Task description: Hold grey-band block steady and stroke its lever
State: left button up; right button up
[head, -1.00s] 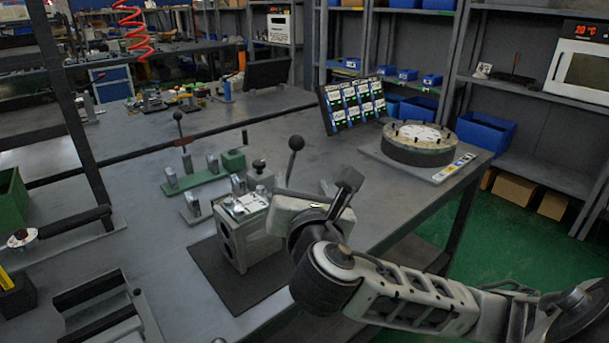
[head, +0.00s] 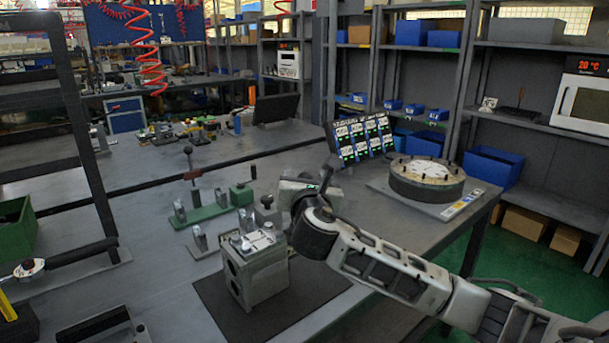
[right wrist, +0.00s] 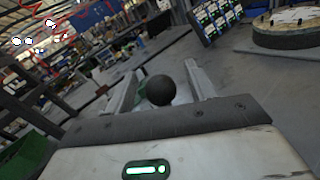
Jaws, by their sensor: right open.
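A grey metal valve block (head: 258,278) stands upright on a dark mat (head: 215,312) on the bench. No coloured band can be made out on it. My right gripper (head: 298,184) is above and behind the block in the head view, its fingers mostly hidden by its own body. In the right wrist view my right gripper (right wrist: 159,68) is open, with a black ball knob (right wrist: 160,90) showing between its two fingers. Whether the fingers touch the knob cannot be told. The lever's knob and rod are hidden in the head view. My left gripper is not in view.
A green-based lever fixture (head: 205,212) stands behind the block. A round dial-like disc (head: 427,180) and a tilted panel of labels (head: 362,138) are at the back right. A black-framed rack (head: 75,130) stands at left.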

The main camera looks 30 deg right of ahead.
jog(key=shift+w+d, duration=0.3)
jog(key=shift+w, duration=0.3)
grip_shut()
dwell(1.0)
grip_release()
jog(key=v, duration=1.2)
